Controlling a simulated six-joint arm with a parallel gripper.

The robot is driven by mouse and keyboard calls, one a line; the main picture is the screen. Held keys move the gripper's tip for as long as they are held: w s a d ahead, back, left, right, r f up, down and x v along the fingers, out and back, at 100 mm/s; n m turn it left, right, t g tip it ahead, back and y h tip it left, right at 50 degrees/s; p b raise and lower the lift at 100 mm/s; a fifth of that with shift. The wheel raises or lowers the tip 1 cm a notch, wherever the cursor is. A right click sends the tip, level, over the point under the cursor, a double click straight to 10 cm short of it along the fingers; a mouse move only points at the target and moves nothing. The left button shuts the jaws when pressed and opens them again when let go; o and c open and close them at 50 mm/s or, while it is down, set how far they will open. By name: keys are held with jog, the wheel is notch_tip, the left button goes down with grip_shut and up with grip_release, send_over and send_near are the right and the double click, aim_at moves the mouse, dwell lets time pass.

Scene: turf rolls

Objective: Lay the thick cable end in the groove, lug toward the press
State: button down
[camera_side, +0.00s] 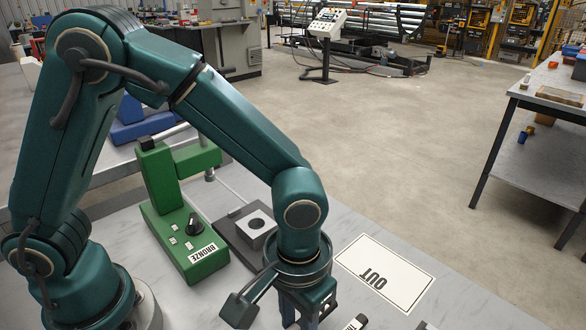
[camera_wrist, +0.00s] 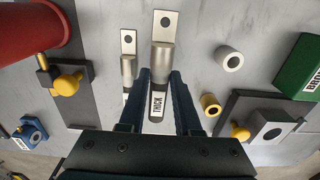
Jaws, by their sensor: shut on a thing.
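My gripper (camera_wrist: 160,76) is shut on the thick cable end, whose black body carries a white THICK label (camera_wrist: 157,103) between the fingers. Its grey sleeve and flat lug (camera_wrist: 164,27), with a hole, point to the top of the wrist view. A thinner cable end (camera_wrist: 128,67) with its own lug lies to the left, outside the fingers. In the side view my gripper (camera_side: 303,312) is at the bottom edge, its tips cut off. The green press (camera_side: 175,215), labelled BRONZE, stands to its left; its green body also shows in the wrist view (camera_wrist: 299,70). I cannot make out the groove.
A dark base with a holed grey block (camera_side: 258,224) sits between press and gripper. An OUT mat (camera_side: 410,291) lies clear to the right. The wrist view shows a grey ring (camera_wrist: 229,59), a brass ring (camera_wrist: 210,104), a yellow-knobbed fixture (camera_wrist: 45,86) and a red object (camera_wrist: 30,30).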

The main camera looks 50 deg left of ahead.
jog(key=shift+f, duration=0.9)
jog(key=shift+f, duration=0.15)
jog(key=c, duration=0.9)
grip_release()
